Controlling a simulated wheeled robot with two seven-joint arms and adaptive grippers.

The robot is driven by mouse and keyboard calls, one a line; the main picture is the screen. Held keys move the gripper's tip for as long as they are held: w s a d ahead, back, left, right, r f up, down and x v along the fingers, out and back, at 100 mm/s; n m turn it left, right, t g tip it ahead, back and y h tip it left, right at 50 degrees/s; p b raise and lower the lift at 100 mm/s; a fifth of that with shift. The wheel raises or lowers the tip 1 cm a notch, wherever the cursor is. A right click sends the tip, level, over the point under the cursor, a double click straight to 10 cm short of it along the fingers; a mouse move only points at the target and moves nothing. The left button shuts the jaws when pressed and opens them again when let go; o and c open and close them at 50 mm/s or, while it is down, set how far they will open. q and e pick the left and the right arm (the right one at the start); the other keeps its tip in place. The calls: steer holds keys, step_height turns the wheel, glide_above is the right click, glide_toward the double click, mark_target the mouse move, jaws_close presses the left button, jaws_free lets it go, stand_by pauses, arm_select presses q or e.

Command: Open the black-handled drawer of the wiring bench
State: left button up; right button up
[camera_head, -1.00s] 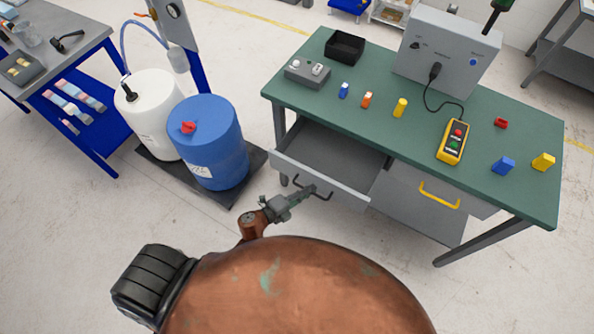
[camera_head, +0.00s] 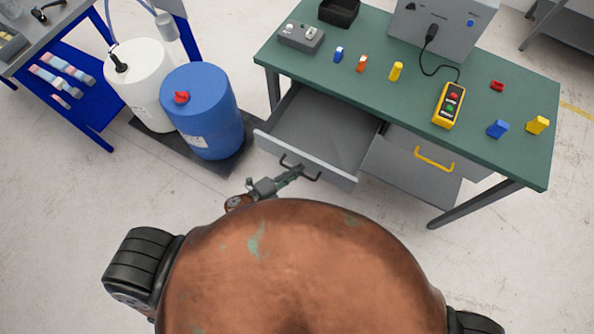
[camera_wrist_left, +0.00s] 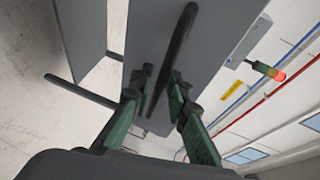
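The drawer with the black handle (camera_head: 300,170) is pulled well out of the green-topped wiring bench (camera_head: 350,55). Its grey front panel (camera_head: 335,175) faces me, and its inside (camera_head: 320,128) looks empty. My left gripper (camera_head: 296,173) is at the handle. In the left wrist view, the black handle bar (camera_wrist_left: 178,45) passes between the two green fingers (camera_wrist_left: 160,88), which are shut on it. The yellow-handled drawer (camera_head: 410,172) to the right is closed. My right gripper is not in view.
A blue drum (camera_head: 205,115) and a white drum (camera_head: 140,75) stand on a dark pallet (camera_head: 240,155) left of the bench. Small blocks, a black bin (camera_head: 338,12) and a yellow button box (camera_head: 449,105) are on the bench top. Floor right of the bench is clear.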

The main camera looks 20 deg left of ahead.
arm_select(q)
steer(key=shift+o, duration=1.1)
steer(key=shift+s, duration=0.1)
steer(key=v, duration=1.2)
